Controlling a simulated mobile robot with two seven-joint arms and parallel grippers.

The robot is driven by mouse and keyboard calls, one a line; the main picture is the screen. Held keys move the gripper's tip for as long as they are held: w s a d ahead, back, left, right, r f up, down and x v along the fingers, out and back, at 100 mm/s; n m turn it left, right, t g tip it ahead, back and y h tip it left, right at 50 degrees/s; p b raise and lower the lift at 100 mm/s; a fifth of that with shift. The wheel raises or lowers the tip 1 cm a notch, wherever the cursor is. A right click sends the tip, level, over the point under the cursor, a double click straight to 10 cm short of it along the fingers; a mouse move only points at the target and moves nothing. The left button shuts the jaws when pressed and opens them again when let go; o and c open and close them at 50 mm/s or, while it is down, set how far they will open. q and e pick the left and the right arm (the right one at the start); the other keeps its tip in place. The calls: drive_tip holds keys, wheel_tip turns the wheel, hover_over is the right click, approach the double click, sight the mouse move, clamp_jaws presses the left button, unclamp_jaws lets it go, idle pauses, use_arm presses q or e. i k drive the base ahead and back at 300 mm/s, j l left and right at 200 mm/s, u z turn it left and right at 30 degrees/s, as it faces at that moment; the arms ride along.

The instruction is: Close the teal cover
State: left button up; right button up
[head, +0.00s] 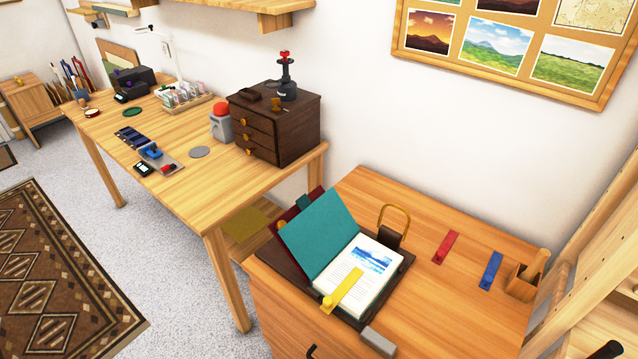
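The teal cover (318,234) belongs to an open book on the near wooden cabinet. The cover stands raised and leans to the left, away from the pages. The open page (364,273) shows printed text and a blue landscape picture. A yellow strip (345,290) with a round knob lies across the page's lower left part. The book rests on a dark brown board (405,262). A dark red piece (289,219) shows partly behind the cover. Neither of my grippers can be made out in the head view.
On the cabinet top (450,290), a brass-ringed dark holder (393,228) stands behind the book, and a grey block (379,341) lies in front. Red (445,247) and blue (490,269) strips and a wooden cup (523,281) are to the right. A cluttered desk (215,190) stands left.

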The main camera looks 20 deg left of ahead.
sight(319, 226)
drive_tip(key=j+z, duration=0.2)
drive_tip(key=z, duration=0.3)
drive_tip(key=j+z, duration=0.25)
drive_tip(key=z, duration=0.2)
drive_tip(key=k+j+z, duration=0.1)
drive_tip(key=j+z, duration=0.15)
drive_tip(key=j, duration=0.2)
drive_tip(key=k+j+z, duration=0.2)
drive_tip(key=j, duration=0.25)
drive_tip(key=i, duration=0.1)
